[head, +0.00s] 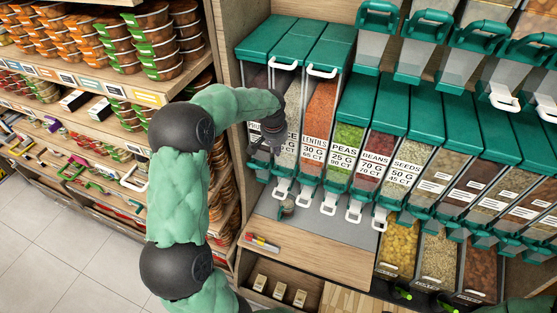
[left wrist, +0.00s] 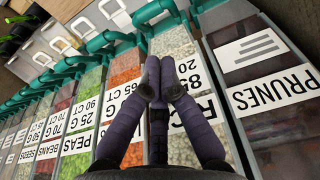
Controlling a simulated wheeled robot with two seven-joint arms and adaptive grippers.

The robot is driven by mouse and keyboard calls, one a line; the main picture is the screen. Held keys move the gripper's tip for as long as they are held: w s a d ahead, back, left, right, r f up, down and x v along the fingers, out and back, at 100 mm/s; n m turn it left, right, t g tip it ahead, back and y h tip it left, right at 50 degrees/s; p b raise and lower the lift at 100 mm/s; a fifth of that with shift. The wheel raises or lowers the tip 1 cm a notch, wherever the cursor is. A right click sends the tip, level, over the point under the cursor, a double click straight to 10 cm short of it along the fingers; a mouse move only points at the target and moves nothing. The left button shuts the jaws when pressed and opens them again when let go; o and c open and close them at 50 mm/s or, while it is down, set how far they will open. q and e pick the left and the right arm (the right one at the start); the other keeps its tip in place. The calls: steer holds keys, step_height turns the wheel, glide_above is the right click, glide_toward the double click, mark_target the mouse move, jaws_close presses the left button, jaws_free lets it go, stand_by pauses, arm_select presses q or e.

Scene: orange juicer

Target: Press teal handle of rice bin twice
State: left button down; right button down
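The rice bin (head: 291,100) is a clear tall dispenser with a teal lid, second from the left in its row. It also shows in the left wrist view (left wrist: 176,42), behind my fingers. Its teal handle (left wrist: 150,12) is at the top of the left wrist view, beyond the fingertips. My left gripper (head: 272,140) is in front of the lower part of the prunes and rice bins, partly covering the rice label. Its purple fingers (left wrist: 160,82) are closed together with nothing between them. Whether they touch the bin is unclear. My right gripper is not seen.
Lentils (head: 319,110), peas, beans and seeds bins continue to the right, with white tabs sticking out below. A marker (head: 262,243) lies on the wooden ledge. Stocked shelves stand on the left.

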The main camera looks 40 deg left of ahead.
mark_target(281, 173)
arm_select(q)
step_height(281, 173, down, 10)
steer(key=w+p, duration=0.1)
steer(key=p, duration=0.1)
steer(key=shift+w+a+r, duration=0.15)
steer(key=shift+w+a, duration=0.15)
steer(key=shift+w, duration=0.1)
